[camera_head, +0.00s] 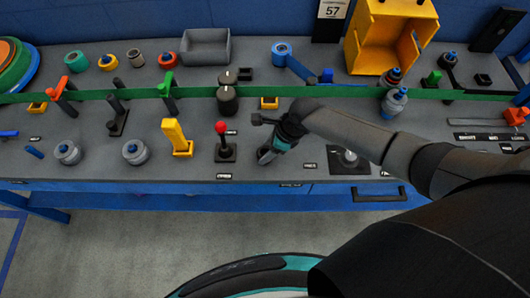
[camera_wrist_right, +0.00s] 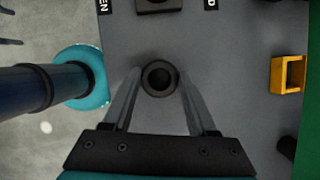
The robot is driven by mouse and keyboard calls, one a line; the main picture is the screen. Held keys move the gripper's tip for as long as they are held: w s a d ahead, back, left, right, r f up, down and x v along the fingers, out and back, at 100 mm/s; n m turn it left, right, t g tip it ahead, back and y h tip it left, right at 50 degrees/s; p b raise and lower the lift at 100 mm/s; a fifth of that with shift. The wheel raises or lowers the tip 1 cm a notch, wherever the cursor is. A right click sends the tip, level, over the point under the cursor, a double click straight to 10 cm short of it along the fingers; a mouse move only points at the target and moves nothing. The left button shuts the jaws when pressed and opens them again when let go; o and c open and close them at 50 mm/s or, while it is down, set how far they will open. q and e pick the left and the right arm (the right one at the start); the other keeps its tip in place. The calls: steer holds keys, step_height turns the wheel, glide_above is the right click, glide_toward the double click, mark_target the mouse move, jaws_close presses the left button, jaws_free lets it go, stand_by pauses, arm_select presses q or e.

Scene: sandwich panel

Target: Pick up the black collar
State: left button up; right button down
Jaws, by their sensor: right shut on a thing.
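The black collar (camera_wrist_right: 160,93) is a short dark ring with a round hole, seen from above in the right wrist view. My right gripper (camera_wrist_right: 160,76) has one finger on each side of it and is shut on it. In the head view my right gripper (camera_head: 266,156) points down at the front part of the grey bench, right of the red-topped lever. The collar is hidden behind the gripper there. I cannot tell whether the collar touches the bench. My left gripper is in neither view.
A red-topped lever (camera_head: 221,128) and a yellow upright part (camera_head: 177,138) stand left of the gripper. A green strip (camera_head: 130,93) runs across the bench. A yellow bin (camera_head: 385,35) and grey tray (camera_head: 206,47) stand at the back. A small yellow holder (camera_wrist_right: 288,74) is nearby.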

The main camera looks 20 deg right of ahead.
step_height(320, 180, up, 20)
steer(key=p, duration=0.4)
steer(key=shift+p, duration=0.3)
steer(key=shift+d, duration=0.1)
